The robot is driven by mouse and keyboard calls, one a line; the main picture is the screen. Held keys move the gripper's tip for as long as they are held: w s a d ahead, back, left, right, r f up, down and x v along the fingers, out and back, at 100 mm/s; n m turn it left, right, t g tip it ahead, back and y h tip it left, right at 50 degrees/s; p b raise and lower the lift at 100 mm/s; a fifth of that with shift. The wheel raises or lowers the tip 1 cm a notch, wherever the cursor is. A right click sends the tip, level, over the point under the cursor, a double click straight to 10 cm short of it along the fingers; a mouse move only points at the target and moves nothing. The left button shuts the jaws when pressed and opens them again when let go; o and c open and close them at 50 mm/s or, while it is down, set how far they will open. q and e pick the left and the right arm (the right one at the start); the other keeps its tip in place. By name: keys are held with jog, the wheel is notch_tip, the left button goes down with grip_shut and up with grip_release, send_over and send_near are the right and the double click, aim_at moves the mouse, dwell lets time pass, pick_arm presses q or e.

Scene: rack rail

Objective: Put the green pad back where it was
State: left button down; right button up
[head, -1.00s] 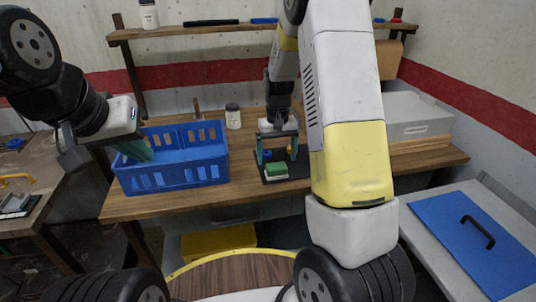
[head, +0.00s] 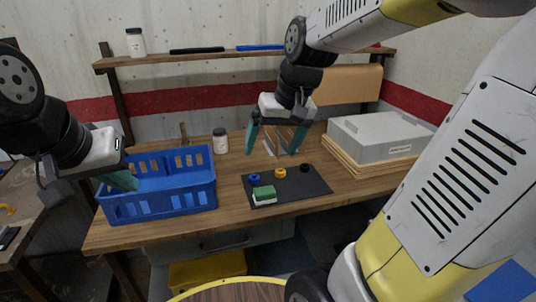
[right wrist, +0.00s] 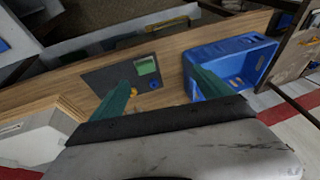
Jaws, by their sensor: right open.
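The green pad (head: 264,194) is a small green block with a white lower layer. It lies on the front left part of the black mat (head: 310,186) on the wooden table. It also shows in the right wrist view (right wrist: 146,66). My right gripper (head: 270,152) is open and empty, raised above the table behind the mat, apart from the pad. Its teal fingers (right wrist: 160,85) show spread in the right wrist view. My left gripper (head: 122,181) is at the blue crate (head: 160,207); whether its fingers are apart is not clear.
Blue (head: 254,178), yellow (head: 280,172) and black (head: 304,168) small round pieces stand on the mat behind the pad. A grey box (head: 378,139) is at the right. A shelf (head: 220,56) runs above.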

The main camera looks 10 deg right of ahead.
jog(key=s+r+t, duration=0.1)
jog(key=s+t, duration=0.1)
jog(key=s, duration=0.7)
jog(key=shift+s+a+r, duration=0.35)
jog(key=shift+a, duration=0.1)
